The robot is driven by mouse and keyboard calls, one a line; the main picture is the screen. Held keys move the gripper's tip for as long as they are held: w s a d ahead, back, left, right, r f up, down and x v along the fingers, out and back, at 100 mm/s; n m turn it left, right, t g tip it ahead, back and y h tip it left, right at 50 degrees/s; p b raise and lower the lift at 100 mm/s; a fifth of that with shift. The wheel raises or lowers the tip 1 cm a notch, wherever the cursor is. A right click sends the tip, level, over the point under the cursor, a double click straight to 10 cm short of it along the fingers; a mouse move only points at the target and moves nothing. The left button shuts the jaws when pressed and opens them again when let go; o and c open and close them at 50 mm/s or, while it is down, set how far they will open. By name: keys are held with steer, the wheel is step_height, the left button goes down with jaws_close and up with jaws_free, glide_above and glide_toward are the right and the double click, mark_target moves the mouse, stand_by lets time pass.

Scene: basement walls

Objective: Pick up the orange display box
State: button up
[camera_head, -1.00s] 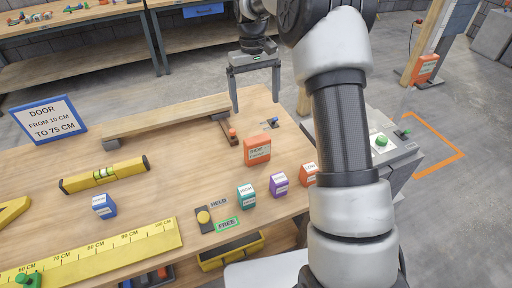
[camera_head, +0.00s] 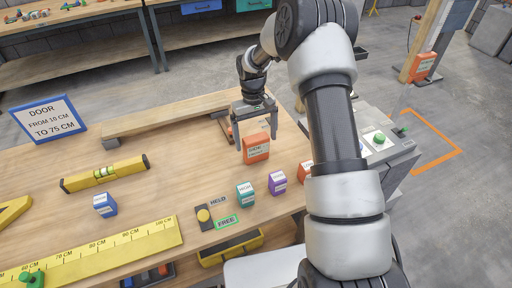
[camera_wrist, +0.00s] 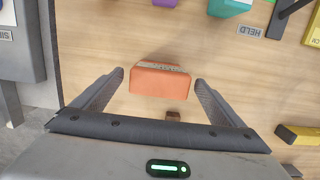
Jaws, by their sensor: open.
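The orange display box (camera_head: 256,149) stands upright on the wooden workbench, near its right part, with a white label on its front. My gripper (camera_head: 255,132) is open and empty, just above and behind the box in the head view. In the wrist view, the orange box (camera_wrist: 160,80) lies ahead between the two spread fingers (camera_wrist: 158,92), seen from above. The fingers are apart from it, as far as I can tell. A second orange box (camera_head: 306,172) on the bench is partly hidden by my arm.
Purple (camera_head: 277,183), teal (camera_head: 245,194) and blue (camera_head: 105,205) boxes stand on the bench (camera_head: 160,190). A wooden beam (camera_head: 165,118) lies behind, a yellow level (camera_head: 105,174) to the left. A grey console (camera_head: 385,150) with a green button is at the right.

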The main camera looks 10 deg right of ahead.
steer(key=shift+f, duration=0.35)
steer(key=c, duration=1.6)
steer(key=shift+o, duration=0.2)
steer(key=shift+r, duration=0.15)
